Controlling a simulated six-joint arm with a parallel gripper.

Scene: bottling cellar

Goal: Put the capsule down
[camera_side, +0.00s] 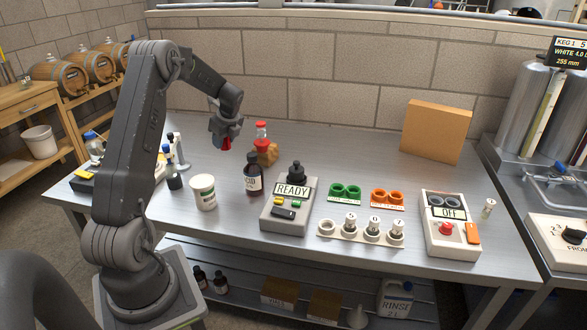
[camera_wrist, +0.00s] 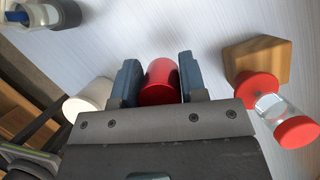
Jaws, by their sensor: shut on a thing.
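The red capsule (camera_wrist: 161,82) is held between the two blue-grey fingers of my gripper (camera_wrist: 156,84) in the wrist view. In the side view my gripper (camera_side: 225,138) points down above the back left part of the steel table (camera_side: 320,150), and a bit of the red capsule (camera_side: 226,144) shows below the fingers. The capsule appears clear of the table top. Its lower end is hard to make out.
A red-capped sand timer (camera_side: 261,136) by a wooden block (camera_side: 268,154) stands just right of my gripper. A brown bottle (camera_side: 253,178), a white tub (camera_side: 203,192) and a READY device (camera_side: 290,204) stand in front. Bare table lies behind the green rings (camera_side: 345,191).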

